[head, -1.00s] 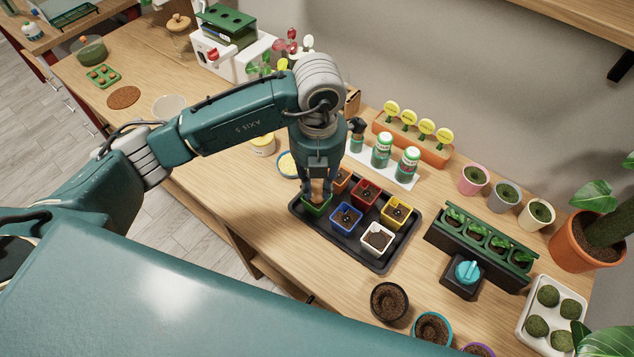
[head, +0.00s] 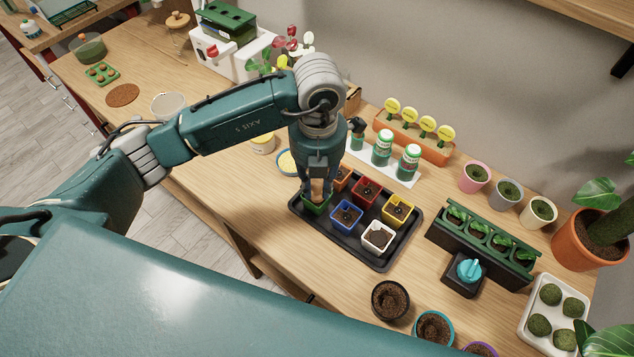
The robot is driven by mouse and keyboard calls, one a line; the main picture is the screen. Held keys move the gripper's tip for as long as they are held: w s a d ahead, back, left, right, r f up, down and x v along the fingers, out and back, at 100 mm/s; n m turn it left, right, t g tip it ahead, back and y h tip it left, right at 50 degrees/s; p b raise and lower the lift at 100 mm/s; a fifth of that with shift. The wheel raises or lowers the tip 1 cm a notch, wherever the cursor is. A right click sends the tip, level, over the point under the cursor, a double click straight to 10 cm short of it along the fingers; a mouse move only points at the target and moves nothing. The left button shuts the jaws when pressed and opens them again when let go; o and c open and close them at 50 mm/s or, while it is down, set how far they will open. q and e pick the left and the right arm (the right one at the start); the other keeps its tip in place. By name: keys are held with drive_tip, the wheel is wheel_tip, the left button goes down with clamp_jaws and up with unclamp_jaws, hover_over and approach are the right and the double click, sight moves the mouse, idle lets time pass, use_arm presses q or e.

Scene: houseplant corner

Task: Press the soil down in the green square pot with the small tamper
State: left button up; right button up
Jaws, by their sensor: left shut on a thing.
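The green square pot (head: 316,208) stands at the left corner of the black tray (head: 345,252). My left gripper (head: 317,195) points straight down directly over this pot, its fingertips at the pot's mouth. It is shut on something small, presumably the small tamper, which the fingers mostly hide. The soil inside the green pot is largely hidden by the gripper. My right gripper is not in view.
The tray also holds blue (head: 347,215), red (head: 365,190), yellow (head: 397,210), white (head: 378,237) and orange pots with soil. Shakers (head: 382,148) stand behind. A dark round pot (head: 390,300) is in front. Bare wood lies left of the tray.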

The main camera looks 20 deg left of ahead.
use_arm(q)
drive_tip(key=shift+f, duration=0.15)
idle(0.4)
idle(0.6)
drive_tip(key=shift+s+f+b, duration=0.1)
drive_tip(key=shift+b, duration=0.2)
idle(0.3)
drive_tip(key=shift+r+p, duration=1.75)
drive_tip(key=shift+r, duration=1.85)
